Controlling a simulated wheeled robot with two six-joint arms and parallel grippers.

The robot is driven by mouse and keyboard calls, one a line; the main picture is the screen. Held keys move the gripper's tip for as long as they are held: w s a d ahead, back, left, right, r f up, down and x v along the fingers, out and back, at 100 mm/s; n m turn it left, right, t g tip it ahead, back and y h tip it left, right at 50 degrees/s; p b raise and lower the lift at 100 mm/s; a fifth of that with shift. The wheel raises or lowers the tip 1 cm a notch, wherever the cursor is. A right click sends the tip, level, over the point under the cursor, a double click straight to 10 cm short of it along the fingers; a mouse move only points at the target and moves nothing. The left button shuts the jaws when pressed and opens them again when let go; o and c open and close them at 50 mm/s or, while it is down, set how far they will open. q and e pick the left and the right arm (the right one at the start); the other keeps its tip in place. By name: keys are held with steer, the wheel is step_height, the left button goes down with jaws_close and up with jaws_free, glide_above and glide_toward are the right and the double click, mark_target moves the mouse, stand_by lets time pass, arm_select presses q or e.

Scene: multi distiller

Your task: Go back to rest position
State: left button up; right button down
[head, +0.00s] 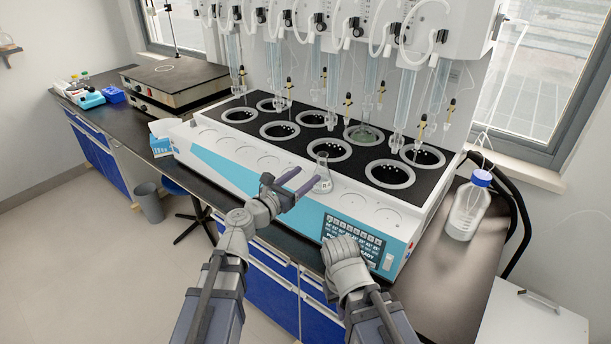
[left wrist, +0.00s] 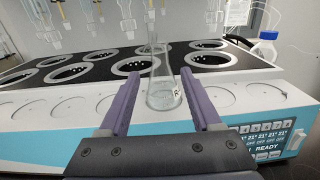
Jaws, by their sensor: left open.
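A clear conical flask (head: 322,178) stands upright on the white front ledge of the multi distiller (head: 252,192). It also shows in the left wrist view (left wrist: 165,95), between the lines of my two finger tips and just beyond them. My left gripper (head: 308,176) is open in front of the flask, with its purple fingers apart and nothing held. Its fingers also show in the left wrist view (left wrist: 160,76). My right gripper (head: 345,258) is low in front of the control panel (head: 352,238); its fingers cannot be made out.
The distiller's black top (head: 283,117) has several ringed wells with glass tubes above. A bottle with a blue cap (head: 467,210) stands on the dark bench to the right. A hot plate (head: 172,80) is at the back left. The floor at left (head: 90,240) is clear.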

arm_select(q)
steer(key=s+d+f+m+g+y, duration=0.2)
steer(key=s+f+m+g, duration=0.6)
steer(key=f+m, duration=0.7)
steer(key=s+a+f+m+g+y, duration=0.3)
steer(key=s+a+m+y, duration=0.15)
steer(key=a+m, duration=0.2)
steer(key=s+a+f+m+g+y, duration=0.3)
steer(key=s+a+f+m, duration=0.1)
steer(key=s+a+m, duration=0.25)
steer(key=s+d+r+m+g+y+p, duration=0.1)
steer(key=s+d+r+m+p, duration=0.4)
steer(key=d, duration=0.5)
steer(key=shift+s+d+r+y+p, duration=0.25)
steer(key=shift+d+r+y+p, duration=0.1)
steer(key=shift+r+y, duration=0.1)
